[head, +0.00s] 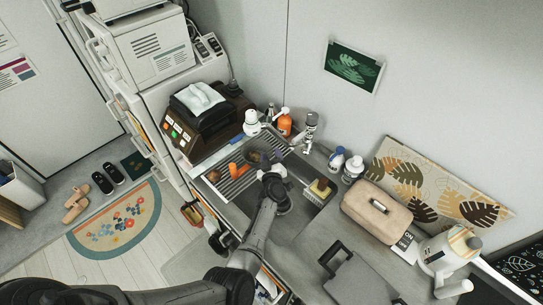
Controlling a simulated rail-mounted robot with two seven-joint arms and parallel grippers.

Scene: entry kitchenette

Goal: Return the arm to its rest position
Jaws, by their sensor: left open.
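My left arm (258,238) comes in from the lower left and reaches over the counter. Its left gripper (268,168) is open above the sink area, beside the right part of a slatted dish rack (219,183). The fingers are small and dark from here, and I see nothing held between them. A dark round bowl (252,155) and an orange item (238,170) are in the rack, close to the gripper. The gripper hides part of the rack and sink. My right gripper is out of view.
Orange (285,125) and white (251,122) bottles stand behind the gripper. A sponge-like block (320,188) lies to its right. A beige case (377,212), a white kettle (445,252) and a dark grey handled object (360,280) occupy the right counter. The floor at left (130,265) is largely open.

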